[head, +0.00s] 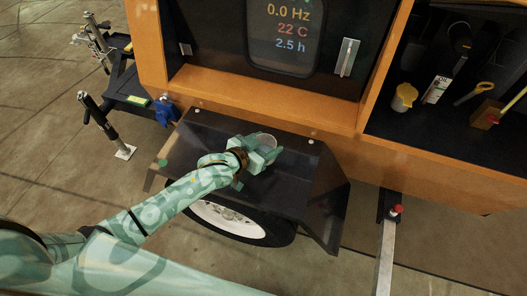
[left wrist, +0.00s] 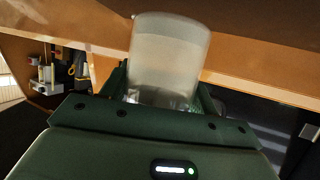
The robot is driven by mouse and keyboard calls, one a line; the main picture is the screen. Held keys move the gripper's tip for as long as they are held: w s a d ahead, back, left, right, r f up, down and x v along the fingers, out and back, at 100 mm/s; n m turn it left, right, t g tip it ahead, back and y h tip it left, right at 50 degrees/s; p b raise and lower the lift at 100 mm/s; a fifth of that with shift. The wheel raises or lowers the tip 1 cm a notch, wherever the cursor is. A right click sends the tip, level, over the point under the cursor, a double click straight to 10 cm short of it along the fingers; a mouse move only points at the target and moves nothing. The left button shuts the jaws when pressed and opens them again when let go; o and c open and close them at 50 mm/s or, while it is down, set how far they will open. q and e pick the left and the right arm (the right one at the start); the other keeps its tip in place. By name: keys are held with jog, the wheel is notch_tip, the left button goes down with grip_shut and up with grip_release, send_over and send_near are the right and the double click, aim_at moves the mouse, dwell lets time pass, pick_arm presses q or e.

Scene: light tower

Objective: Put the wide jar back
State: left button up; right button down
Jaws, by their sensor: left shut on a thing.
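A wide, pale, translucent jar (head: 266,141) is between the fingers of my left gripper (head: 262,154), above or on the black fender (head: 185,150) over the wheel. I cannot tell whether the jar touches the fender. In the left wrist view the jar (left wrist: 168,55) stands up between the green fingers (left wrist: 163,97), which are shut on it. The fingers hide its lower part. My right gripper is not in view.
The orange cabinet (head: 285,102) rises behind the fender. Its open dark compartment at right holds a yellow cup (head: 404,97), a white labelled item (head: 436,90) and a yellow-handled tool (head: 474,93). A blue item (head: 165,112) sits left of the fender. A metal outrigger bar (head: 387,250) projects at right.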

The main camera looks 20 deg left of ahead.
aim_at(269, 148)
pick_arm(q)
jog(key=shift+w+a+f, duration=0.1)
jog(key=shift+a+f, duration=0.1)
jog(key=shift+f, duration=0.05)
jog(key=f, duration=0.1)
jog(key=f+b, duration=0.2)
jog(key=shift+a+f, duration=0.25)
jog(key=shift+f, duration=0.05)
jog(key=shift+w+r, duration=0.1)
jog(key=o, duration=1.1)
